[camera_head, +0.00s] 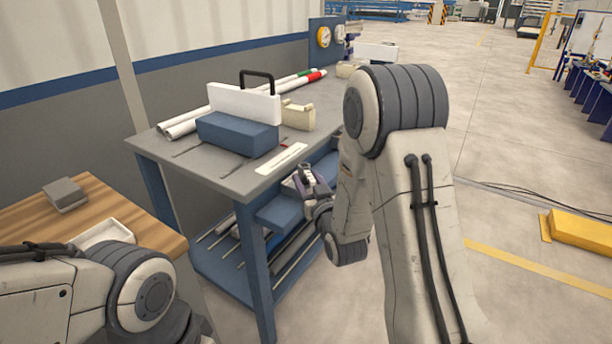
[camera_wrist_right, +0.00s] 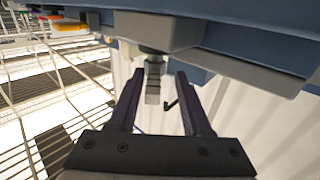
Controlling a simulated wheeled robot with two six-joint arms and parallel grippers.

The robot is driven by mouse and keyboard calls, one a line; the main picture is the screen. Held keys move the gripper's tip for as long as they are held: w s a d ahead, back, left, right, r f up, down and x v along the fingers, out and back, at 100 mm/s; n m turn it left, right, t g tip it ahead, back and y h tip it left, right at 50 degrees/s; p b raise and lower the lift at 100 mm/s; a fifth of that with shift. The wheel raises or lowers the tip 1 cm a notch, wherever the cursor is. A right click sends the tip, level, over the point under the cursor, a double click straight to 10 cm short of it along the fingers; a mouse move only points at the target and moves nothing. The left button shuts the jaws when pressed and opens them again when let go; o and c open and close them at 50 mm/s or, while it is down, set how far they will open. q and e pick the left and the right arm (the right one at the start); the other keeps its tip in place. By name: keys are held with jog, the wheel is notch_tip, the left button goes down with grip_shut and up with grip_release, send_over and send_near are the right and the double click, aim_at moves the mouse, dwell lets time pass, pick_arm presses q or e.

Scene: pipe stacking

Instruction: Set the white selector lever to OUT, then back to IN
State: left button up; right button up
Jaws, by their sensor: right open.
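My right gripper (camera_head: 305,181) is at the front edge of the grey workbench, just below a white strip (camera_head: 281,159) with a small red mark. In the right wrist view my right gripper (camera_wrist_right: 155,73) is open, its two dark fingers apart. A short pale stub (camera_wrist_right: 153,82) hangs between the fingers from a dark collar under a grey block (camera_wrist_right: 158,30). It looks like the selector lever, but I cannot tell for sure, nor its IN or OUT setting. In the head view the lever is not distinguishable. My left arm shows at lower left; its gripper is out of view.
The workbench (camera_head: 190,168) carries a blue block (camera_head: 237,133), a white panel with a black handle (camera_head: 245,102), white pipes (camera_head: 180,126) and a beige box (camera_head: 298,115). A wooden table (camera_head: 110,212) stands at left. The floor at right is mostly open.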

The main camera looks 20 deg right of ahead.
jog(key=shift+d, duration=0.25)
jog(key=shift+d, duration=0.1)
jog(key=shift+c, duration=0.9)
jog(key=shift+d, duration=0.1)
grip_shut()
